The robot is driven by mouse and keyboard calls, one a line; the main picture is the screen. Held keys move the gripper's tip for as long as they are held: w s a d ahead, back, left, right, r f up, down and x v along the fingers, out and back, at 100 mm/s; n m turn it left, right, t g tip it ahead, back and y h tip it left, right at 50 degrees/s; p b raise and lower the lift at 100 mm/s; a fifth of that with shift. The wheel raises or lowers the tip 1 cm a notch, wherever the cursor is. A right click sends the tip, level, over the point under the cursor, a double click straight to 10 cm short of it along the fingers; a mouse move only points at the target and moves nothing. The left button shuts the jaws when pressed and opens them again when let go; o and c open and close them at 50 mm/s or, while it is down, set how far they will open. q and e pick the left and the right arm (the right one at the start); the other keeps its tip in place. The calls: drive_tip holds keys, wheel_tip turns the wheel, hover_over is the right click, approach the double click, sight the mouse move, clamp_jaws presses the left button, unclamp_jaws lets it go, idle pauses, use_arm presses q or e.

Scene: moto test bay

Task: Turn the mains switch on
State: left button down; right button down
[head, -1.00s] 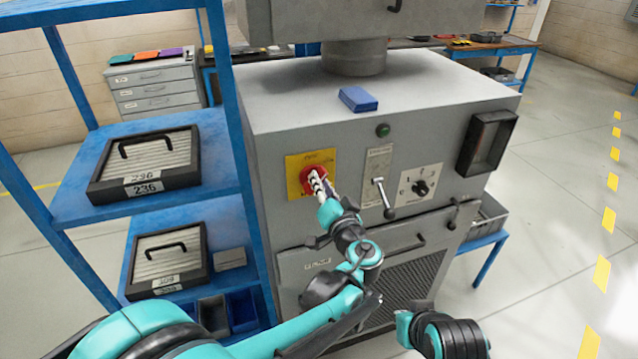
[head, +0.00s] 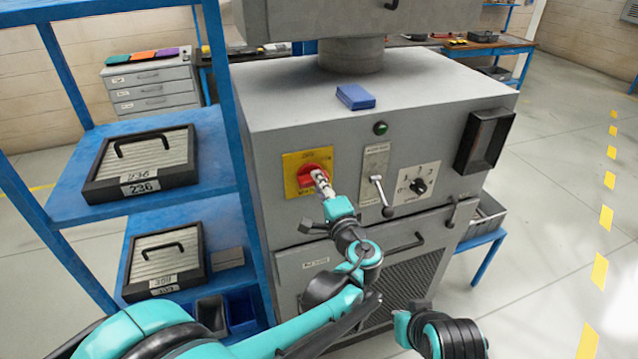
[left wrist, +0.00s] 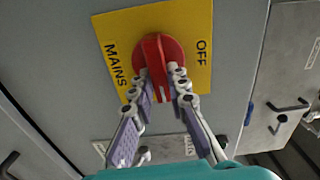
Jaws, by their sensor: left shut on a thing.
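The mains switch (head: 309,180) is a red rotary handle on a yellow plate (head: 293,163), on the front of the grey machine. In the left wrist view the red handle (left wrist: 152,52) shows close up, on a plate (left wrist: 112,38) lettered MAINS at left and OFF at right. My left gripper (head: 320,183) reaches it from below right. In the left wrist view its two fingertips (left wrist: 163,82) lie on either side of the handle's grip, shut on it. My right gripper is out of view.
Right of the switch are a lever (head: 377,190), a selector knob (head: 418,186) and a green lamp (head: 380,128). A blue box (head: 355,96) lies on the machine top. A blue rack (head: 60,205) with cases stands close at left. Open floor lies at right.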

use_arm(q)
drive_tip(key=shift+f+m, duration=0.1)
drive_tip(key=shift+m, duration=0.3)
drive_tip(key=c, duration=1.5)
unclamp_jaws()
drive_tip(key=v, duration=0.7)
drive_tip(key=shift+s+d, duration=0.1)
drive_tip(key=shift+s, duration=0.15)
